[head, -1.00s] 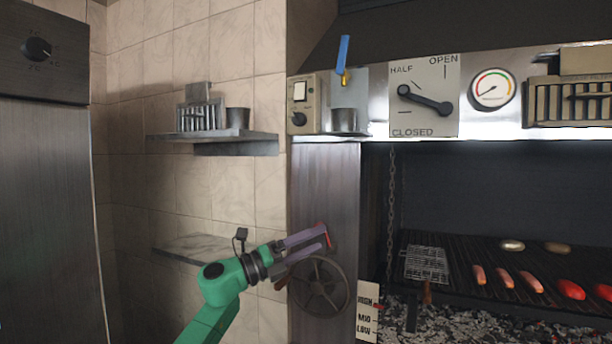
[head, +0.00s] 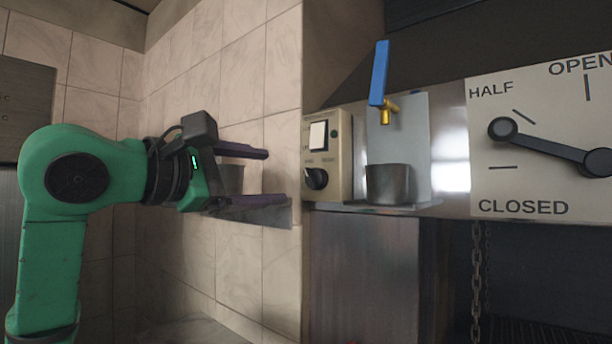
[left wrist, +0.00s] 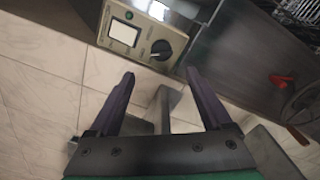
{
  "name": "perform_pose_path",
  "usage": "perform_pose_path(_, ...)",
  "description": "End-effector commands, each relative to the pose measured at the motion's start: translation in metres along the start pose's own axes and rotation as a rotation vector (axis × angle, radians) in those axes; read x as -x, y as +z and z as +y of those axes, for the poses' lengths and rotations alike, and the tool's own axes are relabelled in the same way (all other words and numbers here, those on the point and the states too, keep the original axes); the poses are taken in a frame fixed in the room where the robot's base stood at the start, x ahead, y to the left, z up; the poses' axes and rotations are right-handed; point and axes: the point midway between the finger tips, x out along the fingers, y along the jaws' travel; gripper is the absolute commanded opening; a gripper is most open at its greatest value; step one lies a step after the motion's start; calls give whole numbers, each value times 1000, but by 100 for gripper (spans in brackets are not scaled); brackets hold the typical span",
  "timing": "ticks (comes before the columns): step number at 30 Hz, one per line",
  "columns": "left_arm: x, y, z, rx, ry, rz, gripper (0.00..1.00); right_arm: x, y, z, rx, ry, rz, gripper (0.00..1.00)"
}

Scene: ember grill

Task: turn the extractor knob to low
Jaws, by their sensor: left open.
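The extractor knob (head: 316,179) is a round black dial low on a cream control panel (head: 343,135), below a white rocker switch (head: 318,135) and a small green light. In the left wrist view the knob (left wrist: 161,50) sits ahead of the fingertips, slightly right of centre. My left gripper (head: 266,176) is open and empty, its two purple fingers pointing right toward the panel. A gap is visible between the fingertips and the knob; nothing is touched. It also shows in the left wrist view (left wrist: 160,78). My right gripper is not in view.
A metal cup (head: 388,184) stands under a blue-handled tap (head: 379,75) just right of the panel. A damper lever (head: 548,148) is on a plate marked HALF, OPEN and CLOSED. A wall shelf (head: 255,213) lies behind my gripper. A red-handled wheel (left wrist: 300,105) is at lower right.

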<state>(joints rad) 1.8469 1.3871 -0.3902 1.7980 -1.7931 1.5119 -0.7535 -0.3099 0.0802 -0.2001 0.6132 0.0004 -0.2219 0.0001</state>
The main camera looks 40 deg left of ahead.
Motion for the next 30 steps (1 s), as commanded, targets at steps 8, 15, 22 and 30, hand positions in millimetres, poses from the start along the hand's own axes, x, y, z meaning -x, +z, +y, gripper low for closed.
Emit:
perform_pose_path(8,-71,2,2,1,-5,-1,82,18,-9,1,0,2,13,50)
perform_pose_path(15,-93,1,0,1,-2,-2,82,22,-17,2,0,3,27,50)
perform_pose_path(22,-92,1,-1,1,-3,-3,63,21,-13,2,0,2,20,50)
perform_pose_path(30,-92,1,-1,2,-2,-2,0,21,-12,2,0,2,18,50)
